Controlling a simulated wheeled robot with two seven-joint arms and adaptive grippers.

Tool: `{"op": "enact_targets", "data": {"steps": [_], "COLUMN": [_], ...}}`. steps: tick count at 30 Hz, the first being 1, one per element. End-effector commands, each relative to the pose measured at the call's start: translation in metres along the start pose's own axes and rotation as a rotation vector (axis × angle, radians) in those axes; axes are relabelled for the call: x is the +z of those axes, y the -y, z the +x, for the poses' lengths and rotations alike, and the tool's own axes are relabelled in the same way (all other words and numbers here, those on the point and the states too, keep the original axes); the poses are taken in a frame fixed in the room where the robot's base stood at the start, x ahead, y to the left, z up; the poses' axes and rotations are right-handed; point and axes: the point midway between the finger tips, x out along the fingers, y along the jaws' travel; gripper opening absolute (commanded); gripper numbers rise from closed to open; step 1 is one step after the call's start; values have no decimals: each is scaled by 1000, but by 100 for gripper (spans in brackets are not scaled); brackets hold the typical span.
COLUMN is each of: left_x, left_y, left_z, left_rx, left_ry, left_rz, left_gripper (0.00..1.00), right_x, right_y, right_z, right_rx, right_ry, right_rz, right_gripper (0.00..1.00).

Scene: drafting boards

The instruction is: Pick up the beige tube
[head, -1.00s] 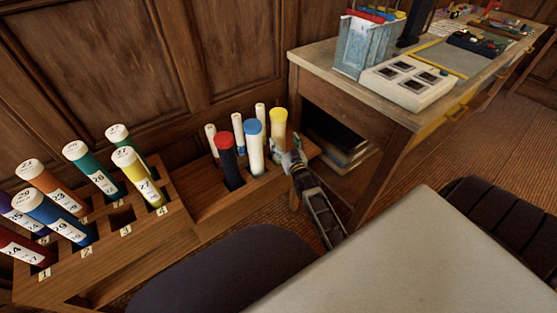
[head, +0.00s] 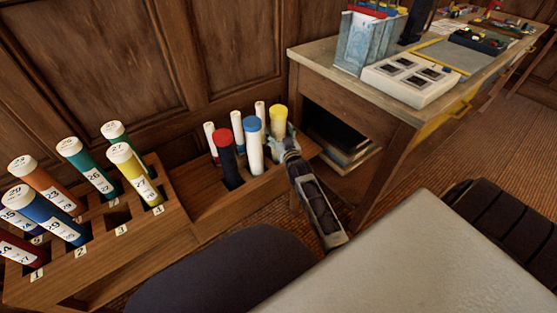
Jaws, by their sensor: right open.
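A pale tube with a yellow cap (head: 278,112), which looks like the beige tube, stands upright in the right-hand wooden rack (head: 203,205). Its lower part is partly hidden by my right gripper (head: 284,138). That gripper is open, with its fingers at the tube's right side; I cannot tell whether they touch it or reach around it. My left gripper is not in view.
A red-capped dark tube (head: 228,160), a blue-capped white tube (head: 253,148) and thinner tubes stand close to its left. A rack of numbered tubes (head: 110,262) is at left. A wooden desk (head: 350,100) stands close on the right.

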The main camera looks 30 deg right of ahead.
Motion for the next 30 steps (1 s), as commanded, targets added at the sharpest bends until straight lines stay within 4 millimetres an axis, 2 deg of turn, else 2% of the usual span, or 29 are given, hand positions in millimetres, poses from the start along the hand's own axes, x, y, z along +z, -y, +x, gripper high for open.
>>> {"op": "enact_targets", "data": {"steps": [14,17,27,30], "left_x": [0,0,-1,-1], "left_y": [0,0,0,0], "left_z": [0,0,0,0], "left_rx": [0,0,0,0], "left_ry": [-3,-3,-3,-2], "left_rz": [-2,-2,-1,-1], "left_gripper": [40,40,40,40], "right_x": [0,0,0,0], "right_y": [0,0,0,0], "right_z": [1,1,1,1], "right_rx": [0,0,0,0], "right_ry": [1,1,1,0], "right_rz": [0,0,0,0], "right_gripper": [76,66,22,13]}}
